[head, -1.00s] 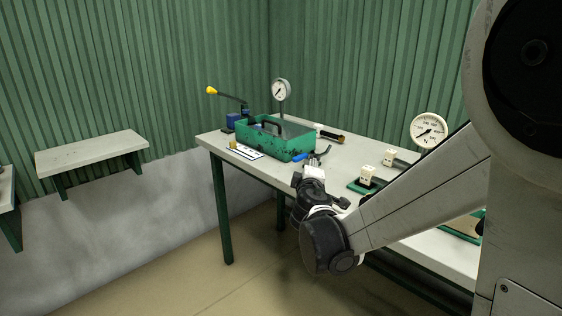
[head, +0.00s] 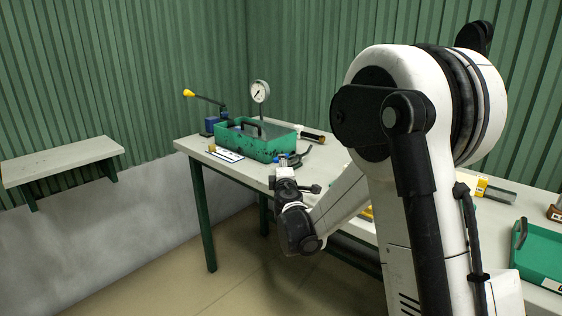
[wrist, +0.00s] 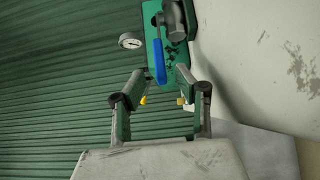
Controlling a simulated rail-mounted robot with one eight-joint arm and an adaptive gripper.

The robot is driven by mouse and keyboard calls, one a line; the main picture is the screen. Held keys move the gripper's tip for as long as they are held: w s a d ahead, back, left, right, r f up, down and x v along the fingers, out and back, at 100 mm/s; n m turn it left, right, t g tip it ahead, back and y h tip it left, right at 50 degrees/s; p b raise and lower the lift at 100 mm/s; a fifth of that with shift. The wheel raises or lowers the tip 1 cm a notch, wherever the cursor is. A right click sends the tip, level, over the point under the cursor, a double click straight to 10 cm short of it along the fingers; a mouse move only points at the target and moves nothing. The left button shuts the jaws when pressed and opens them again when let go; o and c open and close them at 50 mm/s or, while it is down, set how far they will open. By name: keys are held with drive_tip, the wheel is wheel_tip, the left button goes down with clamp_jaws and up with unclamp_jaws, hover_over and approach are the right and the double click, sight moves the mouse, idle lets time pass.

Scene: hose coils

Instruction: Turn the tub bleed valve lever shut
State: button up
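The green tub (head: 243,146), worn and dark-handled, stands on the table's far left part. The blue lever (wrist: 158,62) belongs to a dark grey valve (wrist: 178,20) on the tub's green end wall in the wrist view. The lever points toward my gripper, along the wall. In the head view my gripper (head: 285,172) is at the table's front edge, just in front of the tub's near end. In the wrist view my gripper (wrist: 162,100) is open and empty. Its yellow-tipped fingers stand either side of the lever's line, with the lever's end beyond them and apparently untouched.
A round gauge (head: 260,91) stands behind the tub. A blue pump (head: 212,124) with a yellow-knobbed handle is at its left, and a white card (head: 226,155) lies in front. A second green tub (head: 540,258) is at far right. A bench (head: 62,160) stands left.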

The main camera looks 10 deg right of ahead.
drive_tip(key=w, duration=0.4)
drive_tip(key=w+d, duration=0.1)
drive_tip(key=w, duration=0.1)
drive_tip(key=shift+b, duration=0.35)
drive_tip(key=shift+s, duration=0.1)
clamp_jaws()
